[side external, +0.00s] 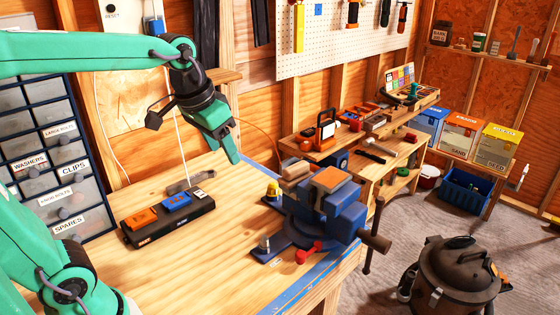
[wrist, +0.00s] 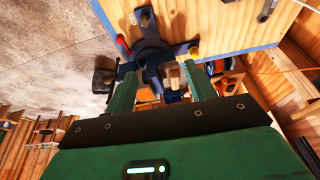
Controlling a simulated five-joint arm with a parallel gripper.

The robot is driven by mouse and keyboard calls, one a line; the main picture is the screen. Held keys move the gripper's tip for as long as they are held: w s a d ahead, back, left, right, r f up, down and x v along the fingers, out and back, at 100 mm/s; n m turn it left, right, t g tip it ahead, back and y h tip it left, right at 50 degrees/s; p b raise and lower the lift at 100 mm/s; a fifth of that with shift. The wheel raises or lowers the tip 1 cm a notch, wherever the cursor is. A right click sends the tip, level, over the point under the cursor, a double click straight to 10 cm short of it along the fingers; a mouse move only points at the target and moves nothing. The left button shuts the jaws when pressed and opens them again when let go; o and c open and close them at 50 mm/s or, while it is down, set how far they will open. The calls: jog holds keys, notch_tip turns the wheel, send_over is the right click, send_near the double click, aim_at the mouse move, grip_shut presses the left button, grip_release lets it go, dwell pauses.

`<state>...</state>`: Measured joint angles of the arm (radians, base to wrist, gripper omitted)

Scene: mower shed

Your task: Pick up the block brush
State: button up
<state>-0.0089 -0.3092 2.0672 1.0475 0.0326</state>
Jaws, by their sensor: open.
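A small pale wooden block (side external: 296,169), which looks like the block brush, is at the left side of the blue vise (side external: 335,215) on the workbench. Its bristles cannot be made out. In the wrist view a pale block (wrist: 173,76) shows between my fingers, farther off, with the vise around it. My gripper (side external: 234,157) is open and empty, above the bench and to the left of the vise, apart from the block. Its two green fingers (wrist: 163,88) also show in the wrist view.
A black tray (side external: 170,218) with orange and blue items lies on the bench, left of the vise. A yellow-topped item (side external: 272,190) stands beside the vise. Red-tipped parts (side external: 309,253) lie at its front. The bench front left is clear.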

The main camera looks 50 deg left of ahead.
jog(key=w+f+g, duration=0.1)
jog(key=w+g, duration=0.1)
jog(key=w, duration=1)
jog(key=g, duration=0.2)
send_over(297, 165)
jog(key=shift+m, duration=0.3)
jog(key=f, duration=0.7)
jog(key=shift+s+f, duration=0.35)
jog(key=shift+w+a+f, duration=0.1)
jog(key=shift+w+f, duration=0.25)
jog(key=shift+f, duration=0.05)
jog(key=shift+f, duration=0.15)
jog(key=shift+f, duration=3.8)
jog(key=c, duration=0.8)
